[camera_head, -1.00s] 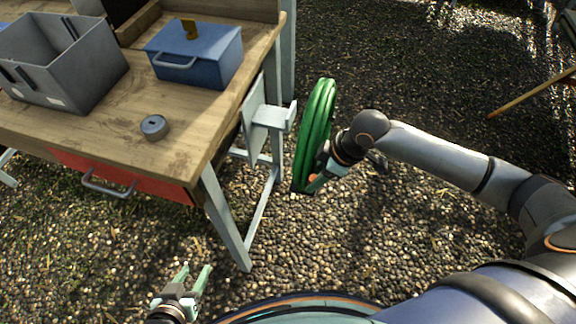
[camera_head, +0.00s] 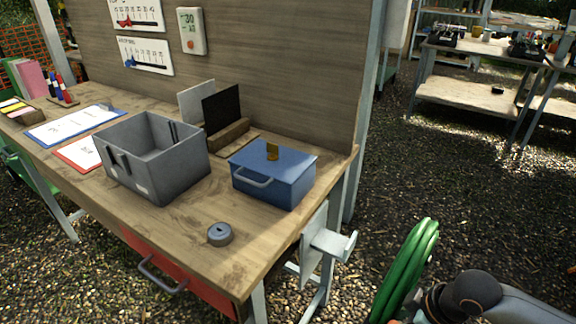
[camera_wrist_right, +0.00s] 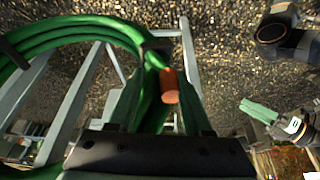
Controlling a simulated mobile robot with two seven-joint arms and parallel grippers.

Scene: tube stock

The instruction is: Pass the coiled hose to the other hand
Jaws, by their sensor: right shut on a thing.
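The coiled green hose (camera_head: 408,262) hangs upright at the lower right of the head view, beside the workbench's right end. In the right wrist view its loops (camera_wrist_right: 75,28) run across the upper left, with an orange end (camera_wrist_right: 169,86) near the fingers. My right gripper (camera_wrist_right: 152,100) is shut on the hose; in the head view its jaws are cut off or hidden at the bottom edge. My left gripper (camera_wrist_right: 258,110), with green fingers, shows at the right of the wrist view, apart from the hose, empty and with its fingers slightly apart. It is outside the head view.
A pale bracket (camera_head: 333,243) juts from the workbench's (camera_head: 190,232) right end, close to the hose. A grey bin (camera_head: 160,185), a blue box (camera_head: 272,180) and a grey round item (camera_head: 219,234) stand on top. Open gravel lies to the right.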

